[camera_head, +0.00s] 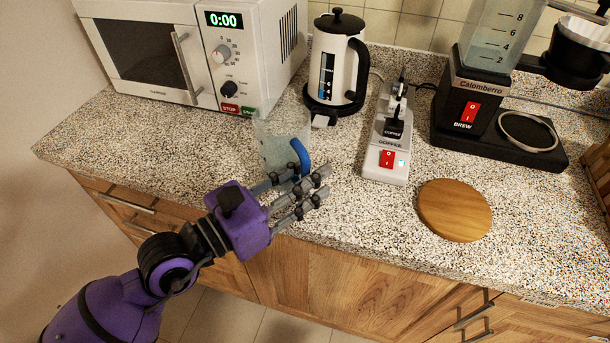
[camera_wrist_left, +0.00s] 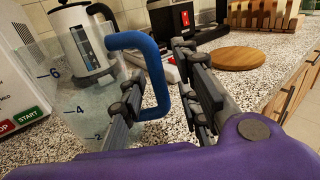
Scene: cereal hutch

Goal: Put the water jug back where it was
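The water jug (camera_head: 279,150) is clear with a blue handle (camera_head: 301,156). It stands upright on the counter in front of the microwave and kettle. In the left wrist view the jug (camera_wrist_left: 62,97) shows number marks, and its blue handle (camera_wrist_left: 158,85) lies between my fingers. My left gripper (camera_head: 306,186) is at the handle from the front, fingers spread with a gap visible; it also shows in the left wrist view (camera_wrist_left: 160,95). I cannot tell whether a finger touches the handle. My right gripper is not in view.
A microwave (camera_head: 150,50) stands at the back left. A kettle (camera_head: 336,60) is close behind the jug. The counter left of the jug is clear.

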